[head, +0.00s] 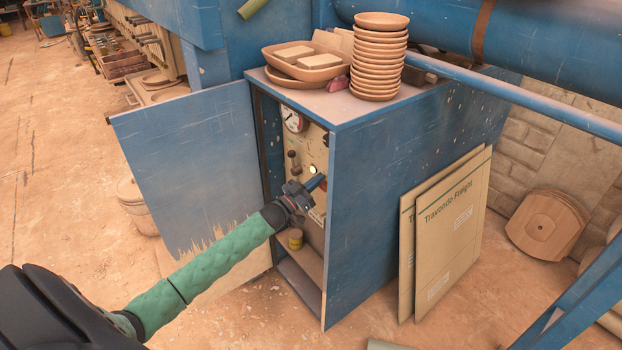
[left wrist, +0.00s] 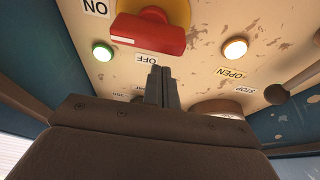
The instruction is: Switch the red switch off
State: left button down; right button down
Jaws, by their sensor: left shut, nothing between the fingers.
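The red switch (left wrist: 148,36) is a thick red handle on a yellow base (left wrist: 150,13), seen close up on the panel in the left wrist view. The handle lies crosswise in that picture. An ON label (left wrist: 96,7) is at its upper left and an OFF label (left wrist: 146,59) is just below it. My left gripper (left wrist: 161,72) is shut and empty, its fingertips beside the OFF label and below the handle; I cannot tell whether they touch anything. In the head view my left gripper (head: 317,182) reaches into the open blue cabinet and largely hides the switch.
The panel has a green lamp (left wrist: 102,52), a pale lit lamp (left wrist: 235,49) and a dark lever knob (left wrist: 276,94). The cabinet door (head: 190,160) stands open to the left; the side wall (head: 400,170) is close right. Stacked bowls (head: 378,55) stand on top.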

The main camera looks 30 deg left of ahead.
pick_arm(q)
notch_tip(320, 180, down, 2)
jog(key=shift+f, duration=0.1)
pick_arm(e)
jog(key=shift+s+d+r, duration=0.15)
jog(key=shift+d+r, duration=0.35)
jog(key=shift+r, duration=0.05)
